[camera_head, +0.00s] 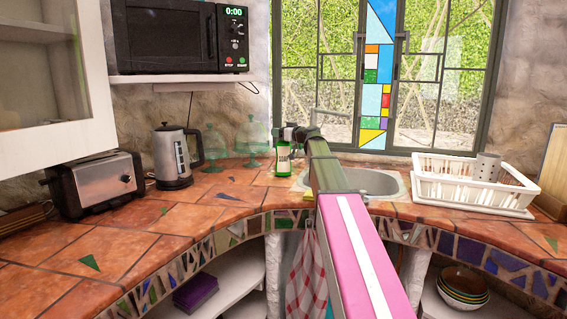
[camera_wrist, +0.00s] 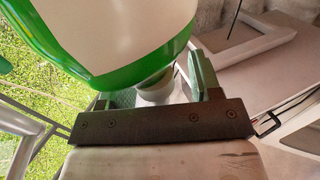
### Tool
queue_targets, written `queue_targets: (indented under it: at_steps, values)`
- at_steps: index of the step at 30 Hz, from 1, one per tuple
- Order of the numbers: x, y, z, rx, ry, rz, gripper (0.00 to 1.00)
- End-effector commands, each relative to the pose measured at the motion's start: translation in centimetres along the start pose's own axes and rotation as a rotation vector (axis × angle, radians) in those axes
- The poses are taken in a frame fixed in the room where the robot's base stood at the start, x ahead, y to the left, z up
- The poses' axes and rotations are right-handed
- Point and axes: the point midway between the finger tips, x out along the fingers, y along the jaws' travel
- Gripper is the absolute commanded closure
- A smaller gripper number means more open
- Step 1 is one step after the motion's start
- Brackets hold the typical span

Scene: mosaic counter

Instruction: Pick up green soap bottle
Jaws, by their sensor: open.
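The green soap bottle (camera_head: 284,161) stands upright on the tiled counter at the left edge of the sink. It has a green body with a pale label. My gripper (camera_head: 285,137) is at the top of the bottle, at the end of my outstretched arm. In the wrist view the bottle (camera_wrist: 115,30) is large at the top, white with a green edge. Its narrow neck lies between the two fingers of my gripper (camera_wrist: 158,90), which are open around it. Whether a finger touches the neck cannot be told.
A kettle (camera_head: 172,158) and a toaster (camera_head: 97,184) are farther left. The sink (camera_head: 375,183) is behind my arm, and a white dish rack (camera_head: 470,190) stands to the right.

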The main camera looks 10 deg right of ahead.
Motion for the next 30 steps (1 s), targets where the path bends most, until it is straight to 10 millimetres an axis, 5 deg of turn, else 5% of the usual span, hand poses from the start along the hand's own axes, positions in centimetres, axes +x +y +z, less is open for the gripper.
queue_targets:
  at_steps: [1,6,7,17,30]
  values:
    - [0.0,0.0,0.0,0.000,0.000,0.000,0.42]
    - [0.0,0.0,0.0,0.000,0.000,0.000,0.97]
    - [0.0,0.0,0.0,0.000,0.000,0.000,1.00]
    - [0.0,0.0,-0.3,0.000,0.001,0.000,1.00]
    - [0.0,0.0,-3.7,-0.001,0.002,-0.001,1.00]
